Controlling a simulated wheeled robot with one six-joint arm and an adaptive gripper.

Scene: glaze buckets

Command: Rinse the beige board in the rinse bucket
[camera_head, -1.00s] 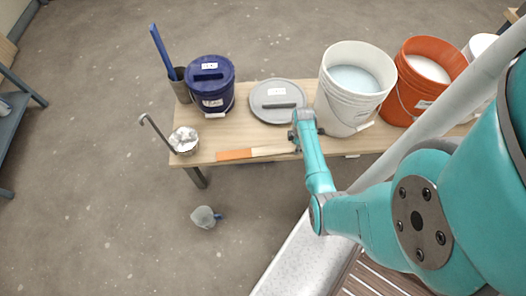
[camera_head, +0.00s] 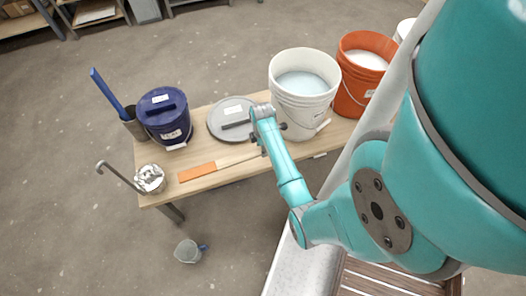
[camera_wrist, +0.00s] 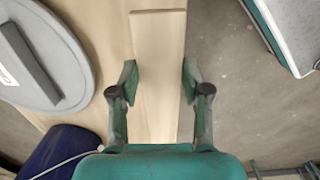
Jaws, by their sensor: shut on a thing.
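The beige board (camera_wrist: 158,40) runs between the two fingers of my gripper (camera_wrist: 158,80) in the wrist view, and the gripper is shut on it. In the head view the beige length (camera_head: 236,161) lies along the table's front edge, with an orange part (camera_head: 197,173) at its left end. My arm hides its right end and most of the gripper. I cannot tell whether the board is lifted. A white bucket (camera_head: 302,108) with pale blue liquid stands to the right of my gripper; an orange bucket (camera_head: 350,102) with whitish liquid stands beyond. I cannot read which is the rinse bucket.
A grey lid (camera_head: 222,130) lies on the wooden table (camera_head: 207,98), left of the white bucket. A lidded blue bucket (camera_head: 166,120), a dark holder (camera_head: 135,129) with a blue stick and a metal cup (camera_head: 149,179) stand left. A small container (camera_head: 187,252) is on the floor.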

